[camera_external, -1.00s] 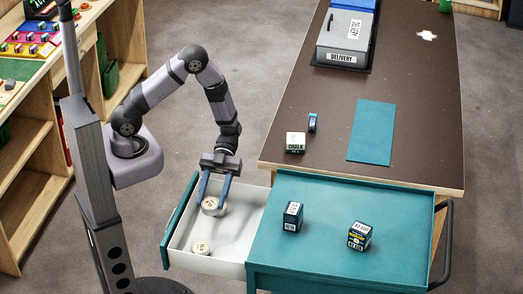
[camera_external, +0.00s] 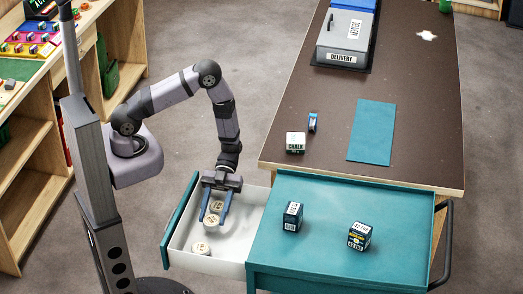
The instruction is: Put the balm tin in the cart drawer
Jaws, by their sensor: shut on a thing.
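The cart drawer (camera_external: 238,248) is pulled out to the left of the teal cart, with a white inside and a teal front. My gripper (camera_external: 212,222) points down into the drawer, shut on a pale round balm tin (camera_external: 211,221) between its fingertips. Whether that tin touches the drawer floor I cannot tell. A second pale tin (camera_external: 217,206) shows just behind it, between the fingers, partly hidden. A third pale tin (camera_external: 201,248) lies in the drawer nearer the front of the picture, apart from my gripper.
Two dark boxes (camera_external: 292,216) (camera_external: 360,236) stand on the teal cart top (camera_external: 320,252). The brown table (camera_external: 335,110) behind holds a white chalk box (camera_external: 295,142), a small blue item (camera_external: 312,122), a teal mat (camera_external: 371,131) and a grey delivery box (camera_external: 344,38).

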